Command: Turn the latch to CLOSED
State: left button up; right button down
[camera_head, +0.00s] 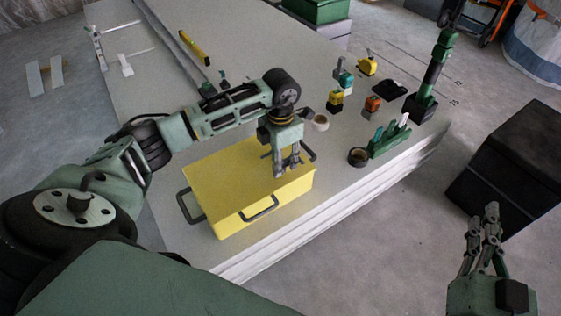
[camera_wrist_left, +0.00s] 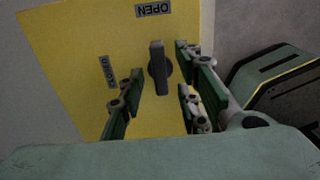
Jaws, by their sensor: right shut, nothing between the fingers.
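A yellow box (camera_head: 228,190) with dark handles sits on the pale panel stack. In the left wrist view, a dark grey latch (camera_wrist_left: 158,68) is on the box's yellow face. Its bar lines up with the OPEN label (camera_wrist_left: 155,9); the CLOSED label (camera_wrist_left: 106,71) is to the left. My left gripper (camera_head: 286,166) points down at the box top. Its fingers are apart on both sides of the latch, with visible gaps. In the head view the gripper hides the latch. My right gripper (camera_head: 489,222) is shut and empty, off the panel at lower right.
A black case (camera_head: 515,165) is on the floor at right.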

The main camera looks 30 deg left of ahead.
pick_arm(q)
jog(key=shift+f, duration=0.25)
pick_arm(e)
jog(key=shift+r, duration=0.35)
pick_arm(q)
jog(key=shift+c, duration=0.4)
grip_shut()
